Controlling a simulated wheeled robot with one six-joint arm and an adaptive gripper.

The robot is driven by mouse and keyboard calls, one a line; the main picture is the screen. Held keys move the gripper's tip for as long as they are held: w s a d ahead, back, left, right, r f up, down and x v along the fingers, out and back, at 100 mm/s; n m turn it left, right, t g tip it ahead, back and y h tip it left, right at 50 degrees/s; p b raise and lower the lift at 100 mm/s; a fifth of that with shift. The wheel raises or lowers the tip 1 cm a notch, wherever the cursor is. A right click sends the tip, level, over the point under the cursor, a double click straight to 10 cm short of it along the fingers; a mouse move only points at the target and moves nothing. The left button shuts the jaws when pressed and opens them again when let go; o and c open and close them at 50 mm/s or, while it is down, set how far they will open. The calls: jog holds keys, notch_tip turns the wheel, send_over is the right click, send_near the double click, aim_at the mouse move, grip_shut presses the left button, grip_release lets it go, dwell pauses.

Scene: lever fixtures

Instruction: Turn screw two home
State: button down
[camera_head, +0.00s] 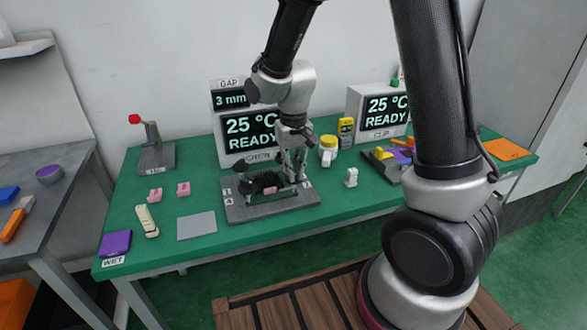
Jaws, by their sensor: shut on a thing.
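The grey screw fixture (270,207) lies on the green table below a display reading "25 °C READY" (250,130). My gripper (293,178) points down at the fixture's back right corner, where screw two appears to be. Its fingers are closed there. The screw is hidden by the fingers, so its height cannot be seen.
A smaller display (231,99) reads "GAP 3 mm". A white block (351,177) and a yellow-and-white cup (328,148) stand right of my gripper. Two pink blocks (183,189), a grey plate (197,227) and a lever with a red knob (153,140) are to the left.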

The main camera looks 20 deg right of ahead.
jog(key=m, duration=0.4)
jog(key=shift+m, duration=0.3)
jog(key=m, duration=0.4)
jog(key=shift+m, duration=0.4)
jog(key=c, duration=1.5)
grip_release()
notch_tip(320, 180, up, 12)
